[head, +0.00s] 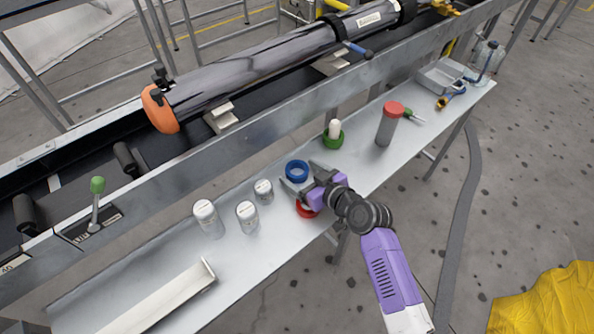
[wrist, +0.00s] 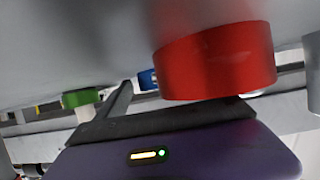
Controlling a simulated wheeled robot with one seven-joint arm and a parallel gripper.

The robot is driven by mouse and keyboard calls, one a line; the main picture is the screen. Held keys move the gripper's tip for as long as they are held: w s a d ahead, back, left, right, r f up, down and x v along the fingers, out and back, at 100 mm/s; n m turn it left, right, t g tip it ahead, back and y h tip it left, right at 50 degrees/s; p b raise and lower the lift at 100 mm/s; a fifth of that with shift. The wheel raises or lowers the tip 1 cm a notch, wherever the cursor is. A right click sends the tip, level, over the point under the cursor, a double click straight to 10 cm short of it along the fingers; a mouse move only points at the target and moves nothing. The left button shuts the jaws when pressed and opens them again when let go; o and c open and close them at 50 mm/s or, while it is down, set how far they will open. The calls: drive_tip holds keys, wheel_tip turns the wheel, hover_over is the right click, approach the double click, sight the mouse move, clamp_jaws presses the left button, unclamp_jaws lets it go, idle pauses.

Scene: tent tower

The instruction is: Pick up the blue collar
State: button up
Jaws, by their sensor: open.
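The blue collar (head: 297,178) is a thick ring lying flat on the narrow metal bench in the head view. In the wrist view the red collar (wrist: 215,62) is large and close to the camera.
Several white-capped jars, one of them (head: 263,191), stand left of my gripper. A green collar (head: 333,142) around a white piece and a red-capped jar (head: 387,127) stand right. A metal tray (head: 440,76) is farther along. The conveyor's side rail (head: 180,165) runs behind the bench.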

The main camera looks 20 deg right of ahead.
drive_tip(key=c, duration=1.6)
drive_tip(key=shift+o, duration=0.2)
drive_tip(key=shift+r, duration=0.1)
